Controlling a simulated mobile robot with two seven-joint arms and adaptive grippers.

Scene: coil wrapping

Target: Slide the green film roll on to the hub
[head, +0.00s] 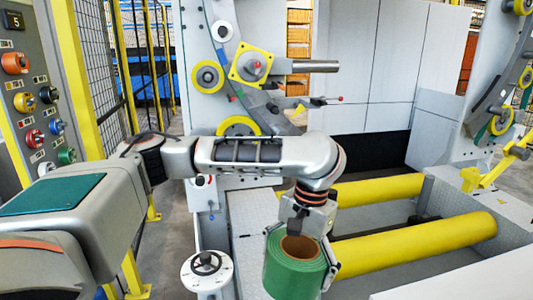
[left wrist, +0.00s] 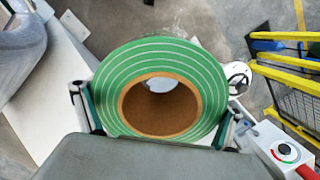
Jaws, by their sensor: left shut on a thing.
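The green film roll (head: 296,274) has a brown cardboard core and sits low in the middle of the head view, its open core facing up. My left gripper (head: 299,266) is shut on it, with one finger on each side. The left wrist view shows the roll (left wrist: 208,85) face-on between the two fingers, its core hole empty. The likely hub is a bare grey metal cylinder (head: 316,66) pointing right from a yellow square plate (head: 251,66) on the wrapping ring. It is above and well apart from the roll. My right gripper is out of view.
Two yellow rollers (head: 410,241) lie right of the roll. A white post with a round dial (head: 207,270) stands left of the roll. A button panel (head: 38,103) and yellow-framed fence are at left.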

